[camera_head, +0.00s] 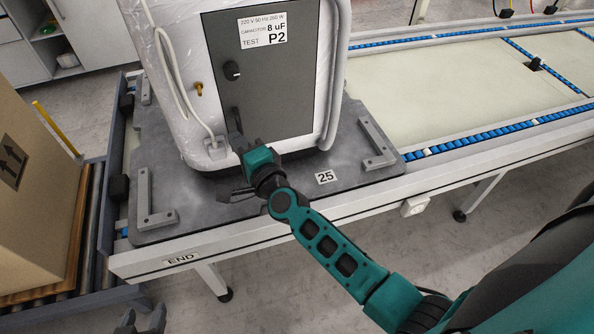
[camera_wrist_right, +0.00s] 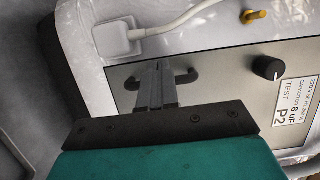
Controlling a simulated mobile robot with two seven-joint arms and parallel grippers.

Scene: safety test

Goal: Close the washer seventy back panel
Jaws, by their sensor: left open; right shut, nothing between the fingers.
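The washer (camera_head: 166,95) stands wrapped in clear film on a dark pallet plate. Its grey back panel (camera_head: 290,95) has a white "P2" label, a black knob (camera_head: 232,71) and a black handle near the lower left corner. The panel looks about flush with the housing; a small gap cannot be ruled out. My right gripper (camera_head: 236,132) is shut and empty, its fingertips at the panel's lower left by the handle. In the right wrist view the fingers (camera_wrist_right: 157,90) overlap the handle (camera_wrist_right: 186,78); contact is unclear. My left gripper (camera_head: 141,320) is open at the bottom edge, away from the washer.
A white cable and plug (camera_head: 213,143) hang beside the panel's left edge. Corner brackets (camera_head: 145,200) stand on the plate (camera_head: 240,212). A cardboard box (camera_head: 35,190) stands at the left.

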